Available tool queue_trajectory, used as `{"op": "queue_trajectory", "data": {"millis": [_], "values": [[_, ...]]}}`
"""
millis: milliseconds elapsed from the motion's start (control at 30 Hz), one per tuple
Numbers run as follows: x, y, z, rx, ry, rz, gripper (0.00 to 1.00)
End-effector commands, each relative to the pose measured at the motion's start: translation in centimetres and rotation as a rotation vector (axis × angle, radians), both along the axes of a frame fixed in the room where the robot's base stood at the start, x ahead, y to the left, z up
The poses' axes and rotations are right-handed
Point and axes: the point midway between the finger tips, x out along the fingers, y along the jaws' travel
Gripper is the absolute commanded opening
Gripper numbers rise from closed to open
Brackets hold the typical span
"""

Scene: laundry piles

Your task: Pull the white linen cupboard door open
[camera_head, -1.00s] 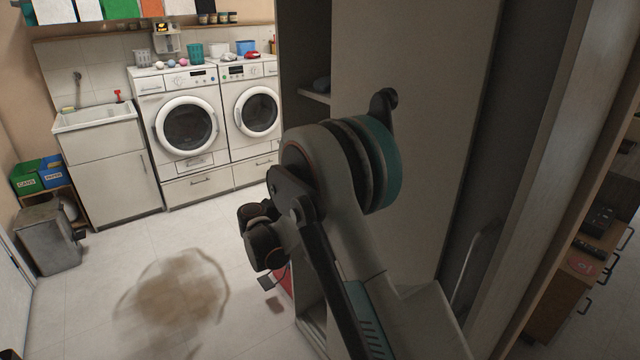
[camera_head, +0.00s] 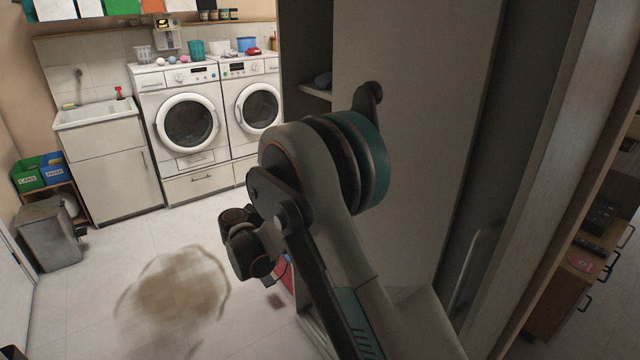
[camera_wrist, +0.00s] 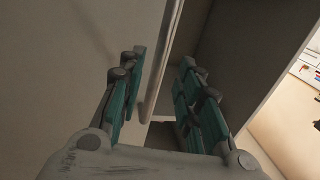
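The tall white linen cupboard stands close in front of me, and a large pale panel of it (camera_head: 415,120) fills the middle right of the head view. A dark opening with a shelf (camera_head: 316,91) shows at its left. In the wrist view, a pale door panel (camera_wrist: 60,70) lies at left, with a long bar handle (camera_wrist: 168,45) beside its edge. The dark cupboard inside shows to the right of the handle. My gripper (camera_wrist: 161,66) is open, with the bar between its two teal fingers in the picture. I cannot tell whether they touch it. The head view hides the fingers.
Two white washing machines (camera_head: 188,125) and a sink cabinet (camera_head: 108,175) line the back wall. A grey bin (camera_head: 48,235) stands at left. A brown stain (camera_head: 175,285) marks the open floor. A wooden drawer unit (camera_head: 560,295) is at far right.

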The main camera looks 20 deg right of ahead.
Motion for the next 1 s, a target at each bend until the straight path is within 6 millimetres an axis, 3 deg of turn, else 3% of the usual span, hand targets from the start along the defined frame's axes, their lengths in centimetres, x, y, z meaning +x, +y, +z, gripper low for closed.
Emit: {"op": "queue_trajectory", "data": {"millis": [200,400,833,1000], "values": [[-2.1,3.8,0.0,0.000,0.000,0.003,0.32],[-3.1,5.6,0.0,0.000,0.000,0.002,0.32],[-3.4,5.9,0.0,0.001,0.003,0.001,0.32],[-3.9,4.4,0.9,0.025,0.090,0.010,0.32]]}}
